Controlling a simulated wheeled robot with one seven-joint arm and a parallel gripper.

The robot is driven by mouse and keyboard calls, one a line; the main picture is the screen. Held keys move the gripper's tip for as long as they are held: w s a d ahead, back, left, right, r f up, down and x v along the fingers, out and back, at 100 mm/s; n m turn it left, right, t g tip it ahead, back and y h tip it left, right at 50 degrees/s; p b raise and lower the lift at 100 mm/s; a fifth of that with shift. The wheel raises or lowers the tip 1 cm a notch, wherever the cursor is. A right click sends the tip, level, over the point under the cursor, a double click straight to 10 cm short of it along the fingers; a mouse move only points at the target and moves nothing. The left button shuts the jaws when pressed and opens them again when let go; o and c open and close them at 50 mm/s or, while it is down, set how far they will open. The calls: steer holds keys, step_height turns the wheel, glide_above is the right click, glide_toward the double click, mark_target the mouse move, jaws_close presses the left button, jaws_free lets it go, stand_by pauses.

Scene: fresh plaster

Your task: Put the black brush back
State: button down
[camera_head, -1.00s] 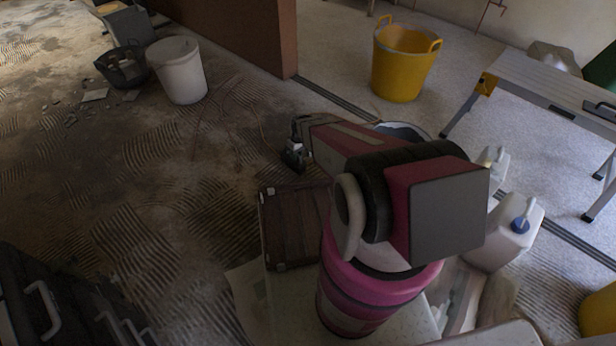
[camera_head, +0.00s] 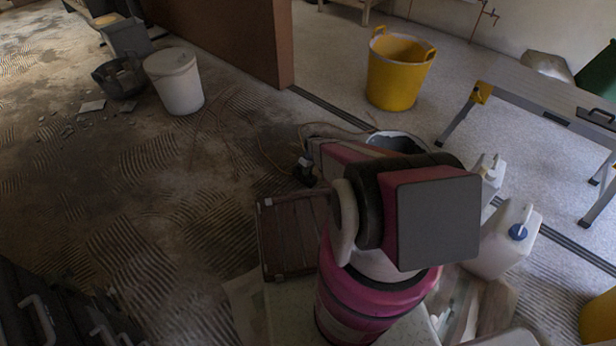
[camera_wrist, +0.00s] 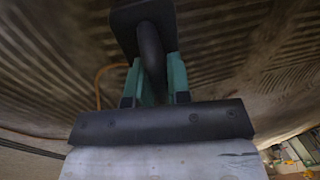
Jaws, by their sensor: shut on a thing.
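In the wrist view the black brush (camera_wrist: 127,20) shows as a dark squarish block with a curved black handle. My gripper (camera_wrist: 153,75) has teal fingers either side of that handle and is shut on it. The brush is over brown, ridged ground, and its height above it is hard to judge. In the head view my pink and grey arm hides most of the gripper and brush; only a small dark part shows beyond the arm's far end.
A brown case (camera_head: 290,235) lies left of my arm. A pail (camera_head: 398,142) stands partly hidden behind it. White canisters (camera_head: 506,240) are to the right. A yellow tub (camera_head: 398,72), white bucket (camera_head: 174,82) and folding bench (camera_head: 545,88) stand farther off. Left floor is largely open.

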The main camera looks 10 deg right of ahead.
steer(key=shift+w+d+f, duration=0.25)
steer(key=shift+f, duration=1.9)
steer(key=shift+f, duration=0.15)
steer(key=c, duration=1.1)
jaws_free()
steer(key=shift+o, duration=0.2)
step_height(320, 180, up, 12)
steer(key=w+d, duration=0.1)
steer(key=d, duration=0.1)
steer(key=s+a+r+m, duration=0.1)
steer(key=s+r+m, duration=0.1)
steer(key=s+r, duration=0.5)
steer(key=s+a+r+m+h, duration=0.1)
steer(key=s+r, duration=0.6)
steer(key=r, duration=0.9)
steer(key=s+a+r+m+t, duration=0.1)
steer(key=s+r+m, duration=0.3)
steer(key=r, duration=0.8)
steer(key=s, duration=0.2)
steer(key=shift+s+r+h, duration=0.3)
steer(key=shift+s+h, duration=0.1)
